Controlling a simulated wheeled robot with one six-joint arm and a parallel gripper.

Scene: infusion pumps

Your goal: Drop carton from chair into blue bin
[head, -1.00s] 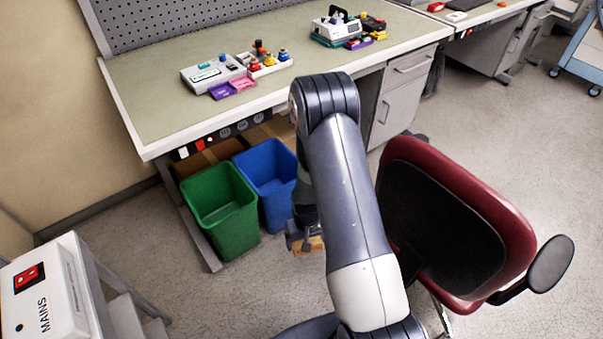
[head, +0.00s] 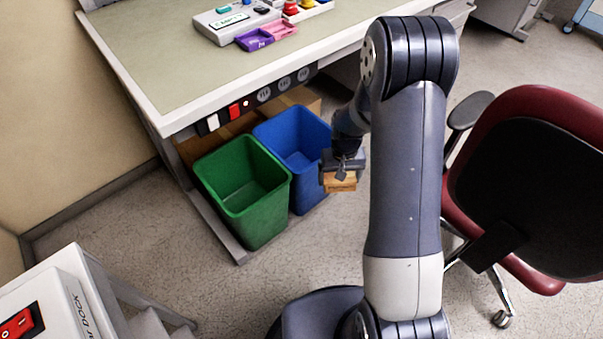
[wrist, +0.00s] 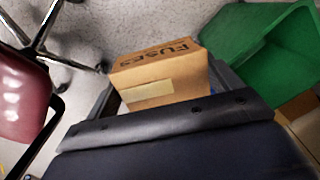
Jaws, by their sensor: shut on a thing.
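My gripper (head: 341,176) is shut on a small brown carton (head: 341,182), held in the air just right of the blue bin (head: 276,130). In the wrist view the carton (wrist: 158,72) shows the word FUSES and a pale label, between the fingers. The blue bin is open at the top and stands on the floor under the bench edge, beside the green bin. The red chair (head: 543,105) stands to the right of my arm; part of it also shows in the wrist view (wrist: 22,100).
The green bin (head: 238,215) stands left of the blue bin and also shows in the wrist view (wrist: 285,55). The bench (head: 160,60) overhangs behind the bins, with brown boxes beneath. A white MAINS unit on a stand (head: 60,300) is at lower left.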

